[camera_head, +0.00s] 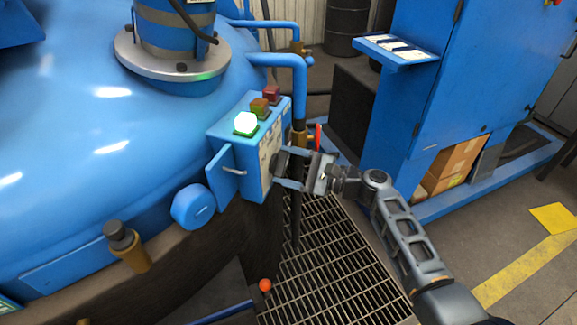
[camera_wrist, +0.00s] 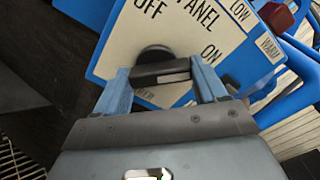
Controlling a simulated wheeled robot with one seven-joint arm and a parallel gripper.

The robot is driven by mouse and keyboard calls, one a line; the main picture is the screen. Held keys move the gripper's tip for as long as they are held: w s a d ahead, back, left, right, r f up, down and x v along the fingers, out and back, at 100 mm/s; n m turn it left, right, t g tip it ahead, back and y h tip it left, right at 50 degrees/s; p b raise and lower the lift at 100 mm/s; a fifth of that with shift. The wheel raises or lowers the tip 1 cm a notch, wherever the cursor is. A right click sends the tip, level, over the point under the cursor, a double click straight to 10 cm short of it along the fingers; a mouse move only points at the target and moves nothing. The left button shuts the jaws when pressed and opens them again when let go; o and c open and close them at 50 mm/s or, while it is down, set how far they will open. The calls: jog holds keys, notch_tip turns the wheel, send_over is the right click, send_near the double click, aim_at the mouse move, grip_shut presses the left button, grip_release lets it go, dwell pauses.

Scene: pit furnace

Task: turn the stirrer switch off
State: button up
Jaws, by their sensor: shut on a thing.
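The blue control box (camera_head: 262,135) stands on the side of the big blue vessel. Its white panel (camera_wrist: 185,40) shows in the wrist view, with "OFF" at the upper left and "ON" at the lower right. The black stirrer switch (camera_wrist: 157,58) sits between these words. My gripper (camera_head: 283,168) is at the panel face, with its two fingers shut on the switch handle, one on each side. I cannot tell for sure which word the switch points to.
A green lamp (camera_head: 245,123) glows on top of the box, beside unlit amber (camera_head: 260,106) and red (camera_head: 271,92) lamps. The box's small door (camera_head: 226,174) stands out at the left. Blue pipes (camera_head: 298,85) run behind. A floor grating (camera_head: 325,250) lies below.

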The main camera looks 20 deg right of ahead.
jog(key=shift+f, duration=0.15)
jog(key=n+b, duration=0.8)
jog(key=b, duration=0.3)
jog(key=n+b, duration=0.9)
jog(key=b, duration=0.2)
jog(key=shift+s+a+n+b, duration=0.2)
jog(key=shift+n+b, duration=0.1)
jog(key=shift+b, duration=0.1)
jog(key=o, duration=1)
jog(key=shift+o, duration=0.2)
jog(key=shift+d, duration=0.1)
jog(key=v, duration=0.7)
jog(key=shift+s+d, duration=0.25)
jog(key=shift+s, duration=0.05)
